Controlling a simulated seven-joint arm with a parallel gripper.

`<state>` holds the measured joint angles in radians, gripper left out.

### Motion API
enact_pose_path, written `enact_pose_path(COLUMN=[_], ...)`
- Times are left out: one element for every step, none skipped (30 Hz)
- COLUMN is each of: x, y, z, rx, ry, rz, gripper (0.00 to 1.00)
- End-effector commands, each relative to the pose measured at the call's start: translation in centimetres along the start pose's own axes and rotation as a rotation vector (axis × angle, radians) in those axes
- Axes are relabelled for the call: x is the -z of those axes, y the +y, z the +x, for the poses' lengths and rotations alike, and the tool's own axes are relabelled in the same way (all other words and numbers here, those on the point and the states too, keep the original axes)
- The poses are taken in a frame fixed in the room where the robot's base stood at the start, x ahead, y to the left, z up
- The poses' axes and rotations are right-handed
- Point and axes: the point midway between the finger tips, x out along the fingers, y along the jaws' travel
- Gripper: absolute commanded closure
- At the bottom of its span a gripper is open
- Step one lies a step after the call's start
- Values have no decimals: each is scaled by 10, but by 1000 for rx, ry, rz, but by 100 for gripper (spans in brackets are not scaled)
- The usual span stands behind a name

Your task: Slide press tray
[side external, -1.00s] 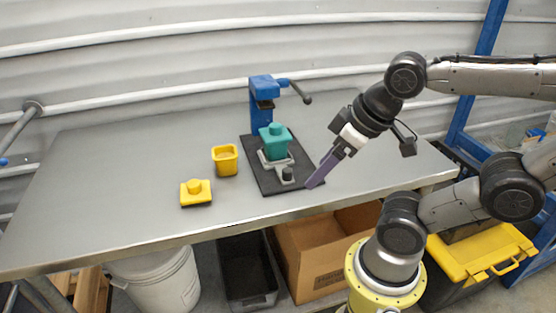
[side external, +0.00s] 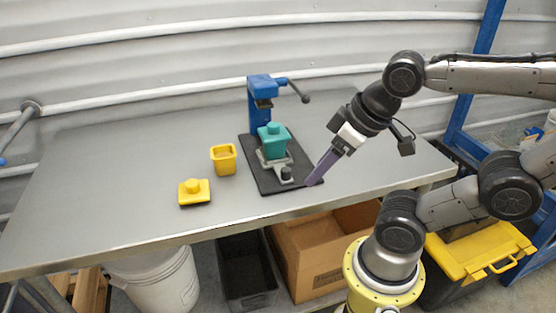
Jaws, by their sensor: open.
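The press has a blue upright frame (side external: 262,90) with a dark lever (side external: 299,91) pointing right, on a black base plate (side external: 262,179). A grey tray (side external: 287,160) with a dark knob (side external: 286,173) at its front sits on the base. A teal block (side external: 272,141) with a small top stands on the tray, in front of the blue frame. My gripper (side external: 314,182) has purple fingers pointing down and left. Its tips are at the base plate's right front edge, right of the knob and apart from it. The gap between the fingers is hard to see.
A yellow open cup (side external: 223,159) and a yellow lid-like piece with a knob (side external: 194,192) stand left of the press. The grey table (side external: 110,170) is clear elsewhere. Its front edge (side external: 150,240) is near; a cardboard box (side external: 310,255) is below.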

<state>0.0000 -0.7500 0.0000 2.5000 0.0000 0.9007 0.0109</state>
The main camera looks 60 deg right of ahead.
Motion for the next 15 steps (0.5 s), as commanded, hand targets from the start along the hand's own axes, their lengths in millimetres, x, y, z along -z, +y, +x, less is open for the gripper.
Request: enact_pose_path(x=[-1,-3,-3,0,3,11,17,23,31,36,42,50,56,63,71], y=[0,0,0,0,0,1,2,4,6,9,11,15,18,22,27], z=[0,0,-2,-6,-10,-14,-17,-18,-20,-21,-21,-21,-21,-20,-18], rx=[0,0,-1,-1,-1,-5,-12,-19,-29,-38,-46,-60,-69,-81,-97], ry=[-6,-12,-18,-16,-19,-32,-48,-63,-83,-98,-112,-134,-149,-166,-189], rz=[18,36,66,93,125,179,224,265,317,355,392,442,480,519,571], gripper=[36,36,36,36,36,36,36,36,36,36,36,36,36,36,36])
